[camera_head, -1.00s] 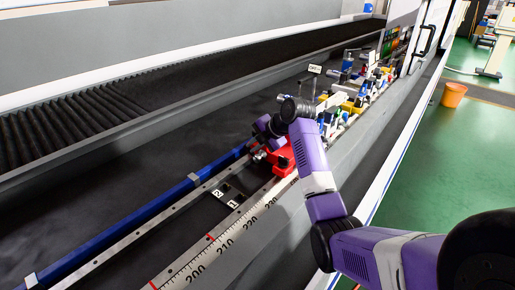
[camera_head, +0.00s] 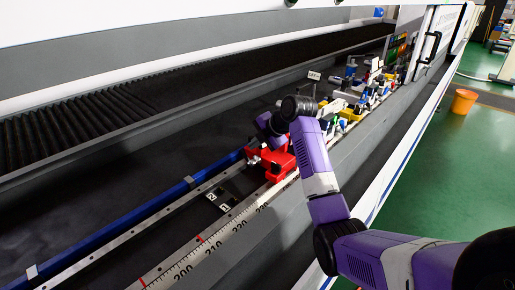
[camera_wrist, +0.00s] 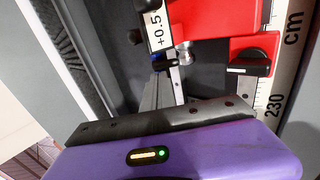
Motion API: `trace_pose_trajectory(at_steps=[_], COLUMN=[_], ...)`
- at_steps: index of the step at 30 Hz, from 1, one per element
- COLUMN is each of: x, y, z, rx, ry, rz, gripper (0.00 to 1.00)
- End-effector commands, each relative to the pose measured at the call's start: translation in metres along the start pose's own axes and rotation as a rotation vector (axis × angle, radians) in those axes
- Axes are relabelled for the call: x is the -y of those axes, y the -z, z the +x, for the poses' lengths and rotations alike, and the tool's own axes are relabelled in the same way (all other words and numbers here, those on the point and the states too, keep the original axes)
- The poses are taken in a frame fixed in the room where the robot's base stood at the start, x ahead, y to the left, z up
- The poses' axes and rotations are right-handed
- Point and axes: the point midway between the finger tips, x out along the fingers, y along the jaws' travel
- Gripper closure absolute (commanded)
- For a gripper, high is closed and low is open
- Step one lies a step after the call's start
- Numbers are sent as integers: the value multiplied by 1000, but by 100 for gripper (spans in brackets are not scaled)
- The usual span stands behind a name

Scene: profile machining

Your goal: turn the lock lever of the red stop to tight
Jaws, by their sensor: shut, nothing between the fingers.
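The red stop (camera_head: 279,164) sits on the rail beside the scale in the head view. In the wrist view the red stop (camera_wrist: 225,16) fills the top right, with a white "+0.5" tag at its left side. A black knob-like lever (camera_wrist: 248,64) with a white mark lies on a lower red block by the scale. My gripper (camera_wrist: 165,76) is shut and empty; its grey fingers point up the picture, left of the black lever and close to the silver and black fitting under the tag. Contact cannot be told. In the head view my arm partly hides the stop.
The scale (camera_head: 210,250) runs along the right of the rail, with a blue bar (camera_head: 120,227) to its left. Several coloured fixtures (camera_head: 365,95) crowd the bed beyond. The dark bed at left is clear.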

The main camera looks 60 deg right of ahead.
Motion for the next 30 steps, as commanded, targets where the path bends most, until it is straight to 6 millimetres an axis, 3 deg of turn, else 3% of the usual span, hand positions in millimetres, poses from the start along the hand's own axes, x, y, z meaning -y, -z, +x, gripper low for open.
trace_pose_trajectory(at_steps=[16,30], x=[-8,-10], y=[-1,-1], z=[-78,-89], rx=[2,0], ry=[-1,1], rz=[0,-1], gripper=[100,100])
